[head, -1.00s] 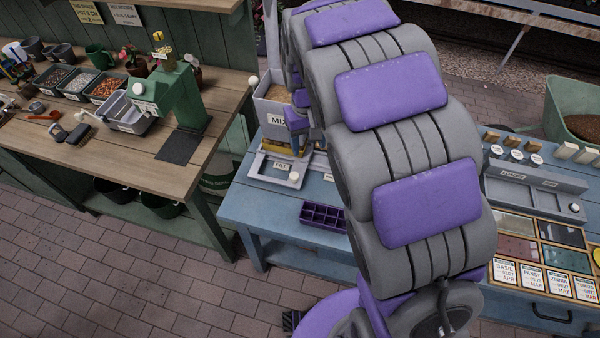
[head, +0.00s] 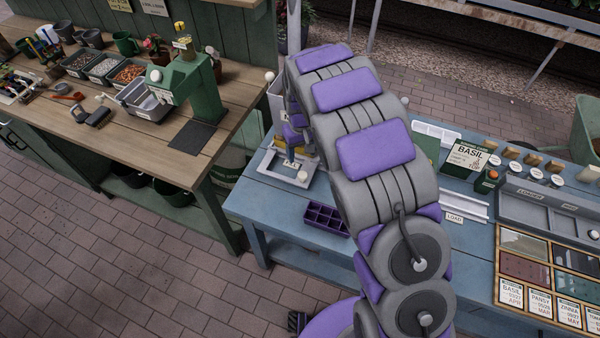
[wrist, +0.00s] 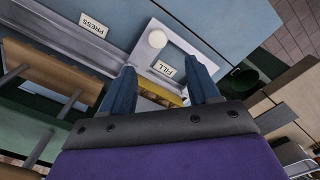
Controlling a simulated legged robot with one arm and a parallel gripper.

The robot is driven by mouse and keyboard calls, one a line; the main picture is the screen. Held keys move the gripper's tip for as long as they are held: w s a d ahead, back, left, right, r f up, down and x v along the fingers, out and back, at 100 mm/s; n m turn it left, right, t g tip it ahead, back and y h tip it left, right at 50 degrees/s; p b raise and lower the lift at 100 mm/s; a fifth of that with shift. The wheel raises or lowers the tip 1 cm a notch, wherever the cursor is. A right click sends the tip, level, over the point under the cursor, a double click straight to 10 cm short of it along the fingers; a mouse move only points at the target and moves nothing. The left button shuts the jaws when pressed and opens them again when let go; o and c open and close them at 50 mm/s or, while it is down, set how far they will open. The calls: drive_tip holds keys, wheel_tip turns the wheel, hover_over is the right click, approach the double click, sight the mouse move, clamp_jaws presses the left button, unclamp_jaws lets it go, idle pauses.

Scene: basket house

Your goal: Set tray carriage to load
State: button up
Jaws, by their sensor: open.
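The tray carriage, a grey frame (head: 270,171) with a white knob (head: 303,176), stands at the left end of the blue bench. In the wrist view its knob (wrist: 157,39) stands beyond my fingertips, beside a FILL label (wrist: 163,69). A PRESS label (wrist: 93,26) lies farther left along the grey rail. A LOAD label (head: 454,217) shows at the rail's right part in the head view. My gripper (wrist: 163,78) is open over the carriage area, with a yellow piece visible between its fingers. The knob is apart from the fingers.
A purple cell tray (head: 325,217) lies on the blue bench (head: 262,199) in front of the carriage. My arm hides the middle of the bench. A wooden bench (head: 150,165) stands at the left.

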hover_over(302, 174)
drive_tip(key=d, duration=0.1)
wheel_tip(302, 174, down, 6)
drive_tip(key=shift+r+b, duration=0.25)
drive_tip(key=shift+b, duration=0.1)
drive_tip(key=f, duration=0.1)
drive_tip(key=a+f, duration=0.1)
drive_tip(key=f, duration=0.3)
drive_tip(key=shift+a+f+b, duration=0.1)
drive_tip(key=shift+a+b, duration=0.25)
drive_tip(key=shift+d, duration=0.7)
drive_tip(key=shift+a, duration=0.45)
drive_tip(key=c, duration=0.7)
drive_tip(key=shift+d, duration=0.15)
clamp_jaws()
